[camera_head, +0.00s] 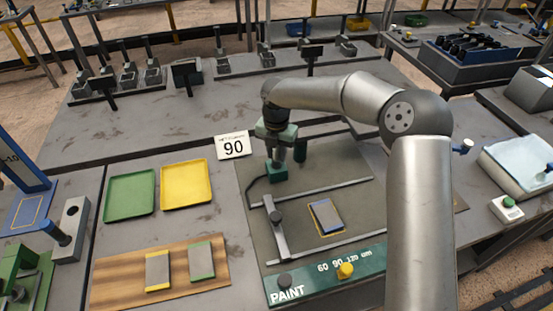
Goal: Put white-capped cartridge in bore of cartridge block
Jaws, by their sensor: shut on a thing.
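My gripper (279,147) points down over the paint station at the middle of the head view. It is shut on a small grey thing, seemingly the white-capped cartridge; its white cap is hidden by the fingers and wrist. A small green block (277,173), seemingly the cartridge block, sits on the station plate right below the fingertips, with a dark cable leading from it. Its bore does not show. I cannot tell whether the held thing is above the block or partly in it.
A dark green cylinder (300,151) stands just right of the gripper. A clamp bar (276,226) and a blue-grey plate (326,216) lie in front. Green (129,180) and yellow (187,167) trays lie left.

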